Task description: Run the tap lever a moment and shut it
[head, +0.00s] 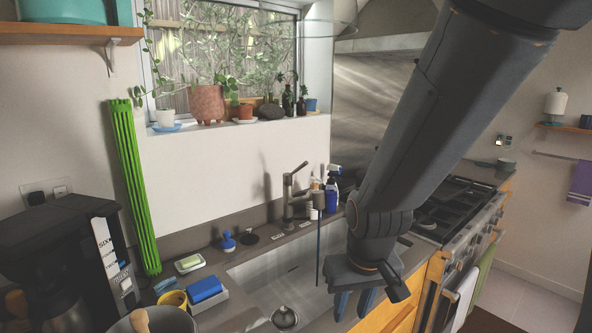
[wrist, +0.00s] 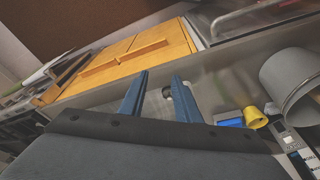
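The tap (head: 288,193) stands upright at the back edge of the sink in the head view, with its lever (head: 299,167) angled up to the right at its top. I cannot tell from this view whether water runs from it. The sink basin (head: 262,275) lies in front of it. My gripper (head: 353,302) hangs over the right front part of the sink, to the right of and nearer than the tap, clearly apart from it. In the wrist view its two blue fingers (wrist: 158,92) are spread with nothing between them. The tap is not recognisable in the wrist view.
A blue sponge (head: 204,289), a yellow cup (head: 173,299) and a soap dish (head: 190,263) sit left of the sink. Bottles (head: 332,194) stand just right of the tap. A coffee machine (head: 70,262) is at far left, the stove (head: 450,208) at right.

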